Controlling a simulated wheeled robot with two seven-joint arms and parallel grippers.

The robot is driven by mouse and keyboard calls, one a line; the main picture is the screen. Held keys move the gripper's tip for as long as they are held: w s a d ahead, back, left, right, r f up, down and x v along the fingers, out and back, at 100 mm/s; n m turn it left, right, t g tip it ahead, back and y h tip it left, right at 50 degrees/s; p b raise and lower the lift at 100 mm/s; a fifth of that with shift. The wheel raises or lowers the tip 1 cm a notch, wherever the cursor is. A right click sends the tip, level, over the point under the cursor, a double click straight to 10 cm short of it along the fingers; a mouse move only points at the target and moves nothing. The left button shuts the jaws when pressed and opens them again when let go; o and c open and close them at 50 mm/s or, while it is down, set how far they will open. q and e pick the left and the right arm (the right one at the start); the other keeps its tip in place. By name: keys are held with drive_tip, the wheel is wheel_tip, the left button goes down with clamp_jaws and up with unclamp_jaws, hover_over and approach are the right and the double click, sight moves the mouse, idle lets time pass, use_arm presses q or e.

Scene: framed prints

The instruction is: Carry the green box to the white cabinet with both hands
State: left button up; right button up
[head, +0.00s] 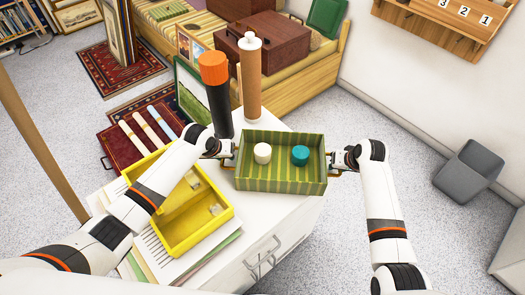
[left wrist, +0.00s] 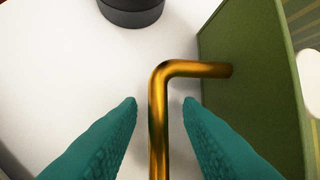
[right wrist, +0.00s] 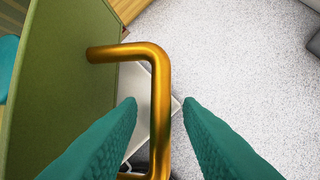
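The green striped open box (head: 280,187) is at the right part of the white cabinet top (head: 262,217). I cannot tell whether it touches the top. A white round item (head: 262,153) and a teal one (head: 300,155) are inside it. My left gripper (head: 231,155) is at the box's left side; in the left wrist view its open teal fingers straddle the brass handle (left wrist: 158,110) with gaps either side. My right gripper (head: 338,172) is at the right side; in the right wrist view its open fingers straddle the other brass handle (right wrist: 160,95), with gaps showing.
A yellow divided tray (head: 185,232) lies on papers left of the box. A black tube with orange cap (head: 216,95) and a brown tube (head: 250,80) stand behind it. A bench with brown cases (head: 270,42) is beyond. A grey bin (head: 468,172) stands right; floor between is clear.

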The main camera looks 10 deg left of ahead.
use_arm(q)
drive_tip(key=v, duration=1.2)
use_arm(e)
drive_tip(key=v, duration=1.2)
